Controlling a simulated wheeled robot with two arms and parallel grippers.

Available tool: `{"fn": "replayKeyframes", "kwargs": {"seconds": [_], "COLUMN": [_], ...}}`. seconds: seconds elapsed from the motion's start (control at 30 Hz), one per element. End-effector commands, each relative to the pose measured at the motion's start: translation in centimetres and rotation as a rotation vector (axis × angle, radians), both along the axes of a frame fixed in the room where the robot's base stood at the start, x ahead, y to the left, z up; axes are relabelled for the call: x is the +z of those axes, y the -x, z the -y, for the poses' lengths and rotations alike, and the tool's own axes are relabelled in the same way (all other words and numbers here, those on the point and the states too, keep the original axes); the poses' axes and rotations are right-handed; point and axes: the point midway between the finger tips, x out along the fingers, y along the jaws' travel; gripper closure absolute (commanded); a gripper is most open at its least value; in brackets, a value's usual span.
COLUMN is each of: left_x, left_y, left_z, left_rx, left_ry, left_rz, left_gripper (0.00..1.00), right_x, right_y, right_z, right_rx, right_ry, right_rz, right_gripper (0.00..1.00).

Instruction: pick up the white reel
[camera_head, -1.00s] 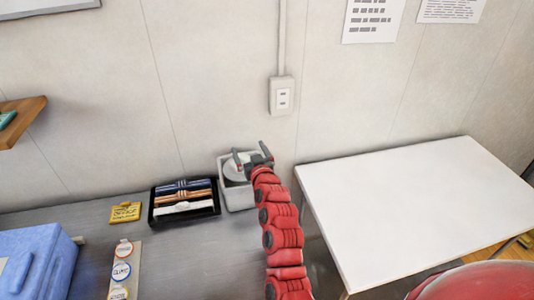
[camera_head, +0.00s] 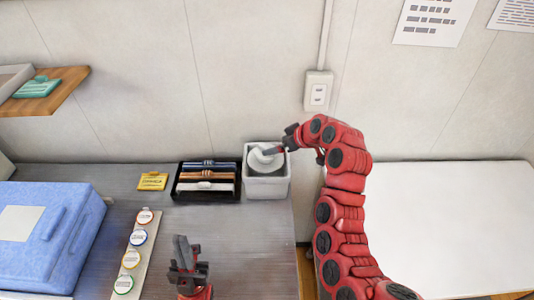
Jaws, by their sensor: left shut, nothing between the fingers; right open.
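A white round thing (camera_head: 258,158), which looks like the white reel, sits in a pale square bin (camera_head: 268,187) against the wall. My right gripper (camera_head: 272,150) is open and reaches over the bin from the right, its fingers at the top of the round thing. I cannot tell whether they touch it. Part of the round thing is hidden by the fingers. My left gripper (camera_head: 184,250) is shut and empty, low over the grey table in front of the black tray.
A black tray (camera_head: 207,200) holding blue, brown and white bundles stands left of the bin. A yellow tag (camera_head: 153,181), a strip with round labels (camera_head: 134,255) and a blue case (camera_head: 85,240) lie further left. A white table (camera_head: 450,220) is at right.

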Motion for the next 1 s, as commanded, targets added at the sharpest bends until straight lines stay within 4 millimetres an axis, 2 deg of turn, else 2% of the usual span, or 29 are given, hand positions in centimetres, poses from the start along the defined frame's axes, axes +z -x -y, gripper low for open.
{"fn": "replayKeyframes", "kwargs": {"seconds": [0.3, 0.67, 0.83, 0.9, 1.0], "left_x": [0.5, 0.2, -0.2, -1.0, -1.6], "left_y": [0.0, 0.0, 0.0, 0.0, 0.0], "left_z": [0.0, 0.0, 0.0, 0.0, 0.0], "left_rx": [0.000, 0.000, 0.000, 0.000, 0.000], "left_ry": [0.000, 0.000, 0.000, 0.000, 0.000], "left_rz": [0.000, 0.000, 0.000, 0.000, 0.000], "left_gripper": [1.00, 1.00, 1.00, 1.00, 1.00], "right_x": [-3.3, -4.7, -6.1, -7.1, -7.5], "right_y": [-2.4, -3.4, -4.3, -4.7, -5.3], "right_z": [-2.3, -3.3, -4.1, -4.7, -5.2], "right_rx": [0.002, 0.000, -0.001, 0.004, 0.004], "right_ry": [0.003, 0.001, 0.002, 0.004, 0.003], "right_rz": [-0.002, 0.003, 0.002, -0.002, 0.004], "right_gripper": [0.00, 0.00, 0.00, 0.00, 0.00]}}
